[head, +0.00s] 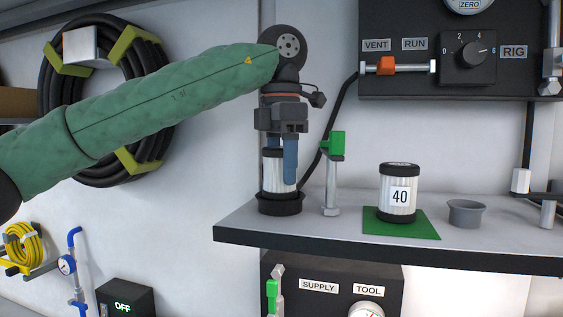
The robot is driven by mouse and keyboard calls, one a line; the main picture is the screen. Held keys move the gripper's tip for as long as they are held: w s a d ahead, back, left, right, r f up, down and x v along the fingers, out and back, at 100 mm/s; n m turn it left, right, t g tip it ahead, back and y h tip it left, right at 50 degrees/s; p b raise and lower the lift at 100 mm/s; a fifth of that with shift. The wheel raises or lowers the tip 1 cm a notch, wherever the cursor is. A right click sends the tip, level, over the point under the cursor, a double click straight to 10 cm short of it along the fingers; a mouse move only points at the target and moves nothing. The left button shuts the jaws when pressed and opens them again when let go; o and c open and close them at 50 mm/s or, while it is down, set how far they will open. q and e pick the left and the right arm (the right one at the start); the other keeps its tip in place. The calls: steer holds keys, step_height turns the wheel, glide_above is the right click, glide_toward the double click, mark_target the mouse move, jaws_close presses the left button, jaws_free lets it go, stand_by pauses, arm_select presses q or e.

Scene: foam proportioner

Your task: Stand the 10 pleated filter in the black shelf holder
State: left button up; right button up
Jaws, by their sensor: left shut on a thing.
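A white pleated filter (272,172) stands upright at the left end of the shelf, its lower end at the black shelf holder (280,205). Whether it is fully seated I cannot tell, and no number shows on it. My left gripper (283,170) comes down from above and is shut on this filter. Another pleated filter, marked 40 (398,194), stands upright on a green mat (424,229) to the right. My right gripper is not in view.
A green-handled valve (333,165) rises from the shelf just right of the holder. A small grey cup (467,212) stands right of the green mat. A black control panel (455,82) is on the wall above. The shelf's front edge (390,256) is black.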

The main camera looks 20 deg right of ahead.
arm_select(q)
steer(key=shift+f, duration=0.5)
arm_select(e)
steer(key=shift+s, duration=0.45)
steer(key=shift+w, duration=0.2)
arm_select(q)
steer(key=shift+f, duration=0.25)
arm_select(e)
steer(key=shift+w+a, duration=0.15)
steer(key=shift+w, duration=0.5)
arm_select(q)
steer(key=shift+b, duration=0.3)
steer(key=o, duration=1.1)
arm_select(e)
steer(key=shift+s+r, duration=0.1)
